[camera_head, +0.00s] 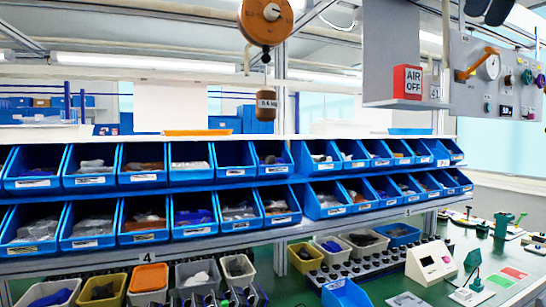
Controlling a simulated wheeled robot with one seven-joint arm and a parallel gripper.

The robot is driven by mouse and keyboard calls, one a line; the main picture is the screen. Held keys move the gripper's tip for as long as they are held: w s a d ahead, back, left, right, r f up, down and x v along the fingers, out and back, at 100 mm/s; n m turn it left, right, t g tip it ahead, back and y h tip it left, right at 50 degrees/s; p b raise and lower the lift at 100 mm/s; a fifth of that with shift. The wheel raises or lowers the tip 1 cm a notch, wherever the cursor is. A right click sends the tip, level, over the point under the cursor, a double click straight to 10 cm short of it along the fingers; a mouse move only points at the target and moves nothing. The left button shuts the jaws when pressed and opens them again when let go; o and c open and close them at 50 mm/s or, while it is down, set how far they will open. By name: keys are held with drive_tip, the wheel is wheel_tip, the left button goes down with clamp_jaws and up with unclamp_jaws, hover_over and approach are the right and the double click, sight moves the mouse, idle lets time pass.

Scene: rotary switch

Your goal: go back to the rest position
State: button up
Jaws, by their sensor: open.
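Two dark rounded shapes at the top right edge look like the fingertips of my gripper (488,10). They are apart, with nothing seen between them, and the rest of my gripper is out of view. Below them is the grey control panel (462,92) with the rotary switch, which has a white round dial (490,67) and an orange handle (470,72) pointing down to the left. The fingertips appear above the switch and apart from it in the picture.
A red and white AIR OFF sign (407,82) stands left of the panel. An orange reel (265,20) hangs at top centre. Racks of blue bins (192,218) span the middle. A green workbench (440,285) with tools and a white device (432,262) lies lower right.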

drive_tip(key=s+a+f+n, duration=0.4)
drive_tip(key=s+f+n, duration=0.2)
drive_tip(key=f+n, duration=0.4)
drive_tip(key=s+a+f+n+h, duration=0.1)
drive_tip(key=s+a+f+n, duration=0.4)
drive_tip(key=f, duration=1.4)
drive_tip(key=s+a+f+n+h, duration=0.1)
drive_tip(key=s+a+f+n, duration=0.4)
drive_tip(key=s+f+n, duration=0.4)
wheel_tip(320, 180, down, 5)
drive_tip(key=n, duration=0.5)
drive_tip(key=shift+f+n, duration=0.2)
drive_tip(key=shift+n, duration=0.1)
